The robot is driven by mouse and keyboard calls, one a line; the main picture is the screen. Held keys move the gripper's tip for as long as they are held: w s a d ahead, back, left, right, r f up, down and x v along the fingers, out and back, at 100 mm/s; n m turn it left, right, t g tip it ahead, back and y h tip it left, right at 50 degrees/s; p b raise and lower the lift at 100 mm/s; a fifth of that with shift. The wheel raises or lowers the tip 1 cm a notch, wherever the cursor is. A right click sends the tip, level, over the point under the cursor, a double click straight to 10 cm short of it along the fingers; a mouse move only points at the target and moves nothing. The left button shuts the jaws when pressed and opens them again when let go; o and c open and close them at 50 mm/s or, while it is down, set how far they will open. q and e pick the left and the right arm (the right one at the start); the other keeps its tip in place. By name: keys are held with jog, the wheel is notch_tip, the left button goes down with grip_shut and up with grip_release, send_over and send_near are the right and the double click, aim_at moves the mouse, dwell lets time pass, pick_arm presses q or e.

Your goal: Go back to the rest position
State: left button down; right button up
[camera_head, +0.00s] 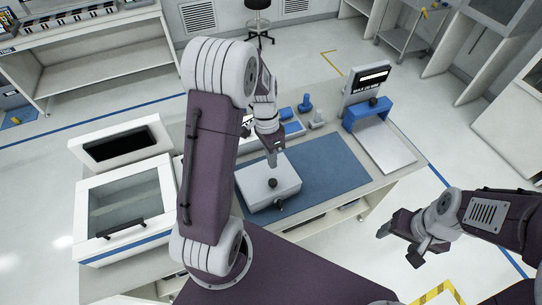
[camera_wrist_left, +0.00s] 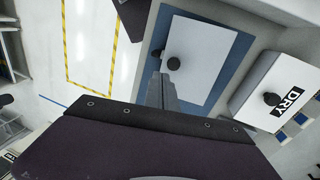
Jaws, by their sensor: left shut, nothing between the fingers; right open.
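My left gripper (camera_head: 272,162) is shut and empty, pointing down above a white box (camera_head: 262,194) with a black knob on top and another at its front edge. It looks close to the top knob; whether they touch I cannot tell. In the left wrist view, the shut fingers (camera_wrist_left: 160,84) show beside the white box (camera_wrist_left: 205,75) and its two dark knobs. My right gripper (camera_head: 399,246) is open and empty, over the floor to the right of the bench. My left arm hides part of the bench.
The box stands on a blue mat (camera_head: 335,168). A glass-lidded cabinet (camera_head: 125,238) stands left, a blue and white device (camera_head: 368,108) at the back right. A box marked DRY (camera_wrist_left: 262,88) is beside the mat. Floor (camera_head: 450,165) right of the bench is open.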

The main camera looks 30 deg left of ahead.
pick_arm(q)
jog(key=s+d+f+n+t+y+b, duration=0.1)
jog(key=s+d+f+n+t+b, duration=0.1)
jog(key=s+d+f+n+b, duration=0.2)
jog(key=s+f+n+b, duration=0.3)
jog(key=s+b, duration=0.1)
jog(key=b, duration=0.2)
jog(key=shift+s+f+n+t+y, duration=0.2)
jog(key=shift+f+n+t+y, duration=0.1)
jog(key=shift+y, duration=0.1)
pick_arm(e)
notch_tip(320, 180, down, 10)
jog(key=shift+w+f, duration=0.25)
jog(key=shift+w, duration=0.1)
pick_arm(q)
jog(key=shift+s, duration=0.15)
pick_arm(e)
jog(key=shift+s, duration=0.2)
jog(key=shift+w, duration=0.1)
